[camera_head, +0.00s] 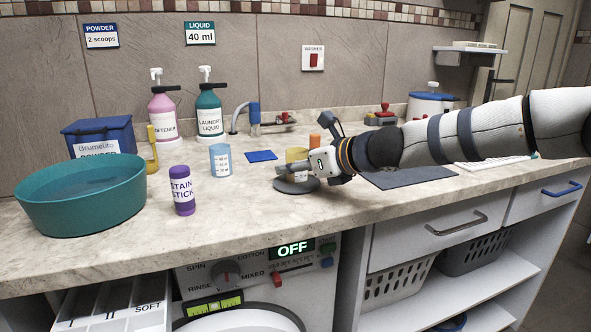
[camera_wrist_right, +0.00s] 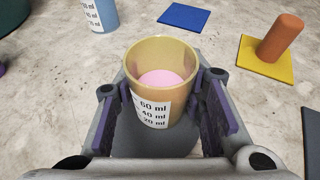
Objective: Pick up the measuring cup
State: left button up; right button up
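A yellow see-through measuring cup (camera_wrist_right: 162,75) with a white ml scale and something pink inside stands upright in the right wrist view. In the head view the cup (camera_head: 296,155) is partly hidden behind my right gripper (camera_head: 298,183). In the wrist view my right gripper (camera_wrist_right: 165,100) has one finger on each side of the cup, very close to its wall, with a narrow gap seeming to show on the right. A blue cup (camera_head: 220,161) with a similar scale stands to the left. My left gripper is out of view.
A dark grey round disc (camera_head: 297,186) lies under the gripper. An orange peg on a yellow plate (camera_wrist_right: 266,62) and a blue plate (camera_head: 262,156) are nearby. A purple stain stick (camera_head: 181,192), teal basin (camera_head: 60,208) and two pump bottles (camera_head: 163,118) stand left.

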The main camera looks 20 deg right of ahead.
jog(key=shift+c, duration=0.9)
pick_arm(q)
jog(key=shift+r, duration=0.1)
